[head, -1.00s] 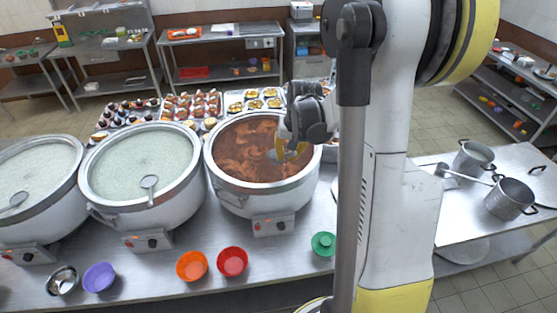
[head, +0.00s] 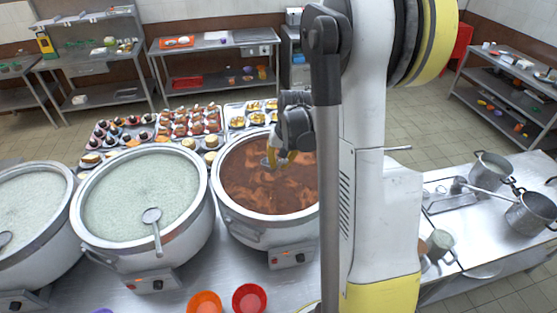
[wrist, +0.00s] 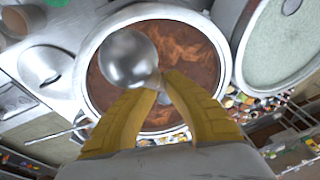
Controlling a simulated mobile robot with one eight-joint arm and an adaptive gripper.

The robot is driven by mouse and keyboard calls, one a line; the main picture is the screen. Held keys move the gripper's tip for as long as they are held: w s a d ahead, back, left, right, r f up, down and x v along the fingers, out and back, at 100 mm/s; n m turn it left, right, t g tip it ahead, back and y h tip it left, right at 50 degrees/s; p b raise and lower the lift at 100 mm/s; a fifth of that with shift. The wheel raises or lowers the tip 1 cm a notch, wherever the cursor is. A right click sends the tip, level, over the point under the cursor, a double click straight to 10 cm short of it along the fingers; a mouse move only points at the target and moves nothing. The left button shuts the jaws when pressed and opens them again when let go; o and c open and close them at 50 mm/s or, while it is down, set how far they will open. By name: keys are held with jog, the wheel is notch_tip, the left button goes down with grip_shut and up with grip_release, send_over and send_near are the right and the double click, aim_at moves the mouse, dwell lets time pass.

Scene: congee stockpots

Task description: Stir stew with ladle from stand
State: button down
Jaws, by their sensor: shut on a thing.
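The stew is a reddish-brown liquid (head: 255,190) in the rightmost large steel stockpot (head: 226,203). My gripper (head: 281,161) is above the back half of this pot, its yellow fingers pointing down. In the wrist view, my gripper (wrist: 163,84) is shut on the ladle (wrist: 128,58), close to its round, shiny bowl. The bowl shows against the stew (wrist: 190,45); whether it touches the surface I cannot tell. In the head view only a small grey bit of the ladle shows beside the fingertips. I cannot make out the ladle stand for certain.
A pot of pale congee (head: 140,190) stands close on the left, with another ladle (head: 152,217) in it. Trays of small food items (head: 190,120) lie behind the pots. Orange (head: 204,303) and red (head: 249,298) bowls stand in front. Smaller pots (head: 531,213) stand at right.

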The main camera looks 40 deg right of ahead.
jog(key=s+b+x, duration=0.2)
jog(key=b+x, duration=0.6)
jog(key=x, duration=0.2)
jog(key=shift+f+b, duration=0.4)
jog(key=shift+f, duration=0.3)
jog(key=shift+a, duration=0.1)
